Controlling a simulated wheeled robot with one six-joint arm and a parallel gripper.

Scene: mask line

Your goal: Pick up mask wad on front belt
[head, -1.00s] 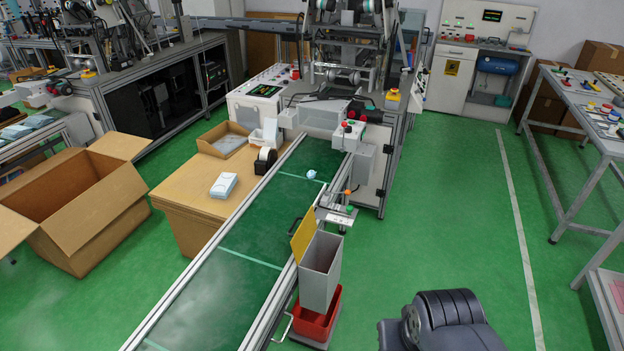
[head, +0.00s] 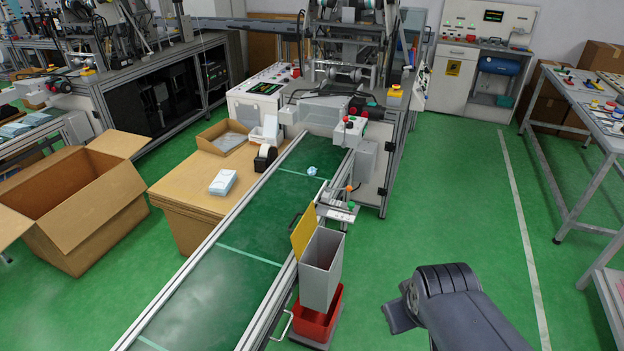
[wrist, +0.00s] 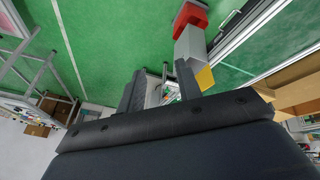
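The mask wad (head: 311,171) is a small crumpled pale-blue lump. In the head view it lies on the green conveyor belt (head: 205,290), near the far end by the machine. I cannot make it out in the wrist view. My gripper (wrist: 158,76) shows in the wrist view as two dark fingers with a clear gap between them, and nothing is held. In the head view my dark arm is at the lower right, over the floor right of the belt and well apart from the wad; the fingers are not visible there.
A grey bin (head: 321,270) with a yellow flap and a red tub (head: 317,322) stand along the belt's right side. A wooden table (head: 180,196) and an open carton (head: 82,210) are to its left. A machine (head: 350,90) stands behind.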

